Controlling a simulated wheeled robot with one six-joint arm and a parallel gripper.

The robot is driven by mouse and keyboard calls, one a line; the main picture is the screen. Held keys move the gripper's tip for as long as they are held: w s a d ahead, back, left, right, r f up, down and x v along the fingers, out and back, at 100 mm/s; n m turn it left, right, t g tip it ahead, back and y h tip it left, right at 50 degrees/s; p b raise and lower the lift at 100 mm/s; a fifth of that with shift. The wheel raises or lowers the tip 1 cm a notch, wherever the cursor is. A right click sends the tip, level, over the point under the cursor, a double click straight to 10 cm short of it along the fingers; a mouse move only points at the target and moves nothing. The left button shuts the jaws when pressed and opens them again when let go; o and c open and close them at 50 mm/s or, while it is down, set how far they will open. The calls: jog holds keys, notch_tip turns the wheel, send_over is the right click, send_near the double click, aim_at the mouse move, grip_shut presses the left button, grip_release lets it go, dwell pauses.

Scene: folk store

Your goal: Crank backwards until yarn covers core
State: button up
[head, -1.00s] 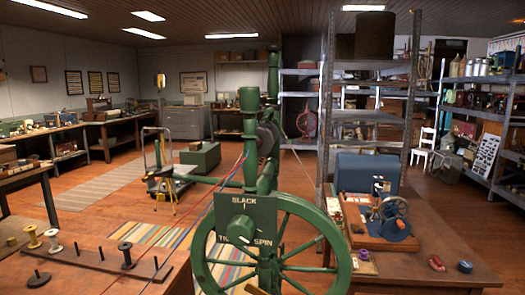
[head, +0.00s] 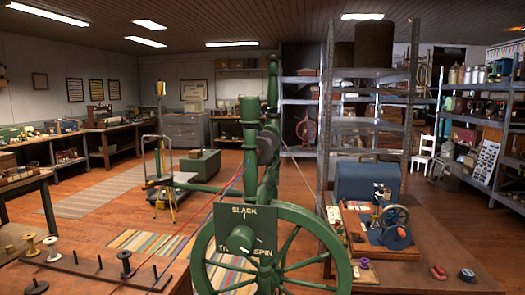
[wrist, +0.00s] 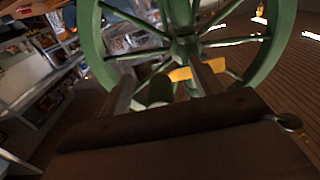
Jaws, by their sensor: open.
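A green spinning wheel machine stands in the middle of the head view, with a large spoked wheel (head: 343,250) low down. It also fills the upper part of the wrist view (wrist: 92,45). A dark panel with a knob (head: 240,238) reads SLACK and SPIN, its other word partly covered. A grey round part (head: 267,148), possibly the bobbin, sits on the green posts. Its core and yarn cover cannot be made out. Red and blue yarn (head: 222,190) runs down to the left. My gripper (wrist: 164,86) is open before the wheel hub. A yellow-orange piece (wrist: 192,72), perhaps the crank handle, shows near one finger; contact is unclear.
A wooden bench (head: 88,275) at lower left holds spools on pegs. Metal shelving (head: 370,150) stands behind. A striped rug lies on the floor behind the wheel.

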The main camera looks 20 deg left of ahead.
jog(key=s+d, duration=0.1)
jog(key=s, duration=0.7)
jog(key=shift+s+p, duration=0.3)
jog(key=shift+p, duration=0.1)
jog(key=shift+w, duration=0.1)
jog(key=shift+w+a+b, duration=0.15)
jog(key=shift+w, duration=1.25)
jog(key=shift+w+a+b, duration=0.1)
jog(key=shift+w+a, duration=0.1)
jog(key=shift+w, duration=1.2)
jog(key=shift+w+a+b, duration=0.15)
jog(key=shift+w, duration=1.25)
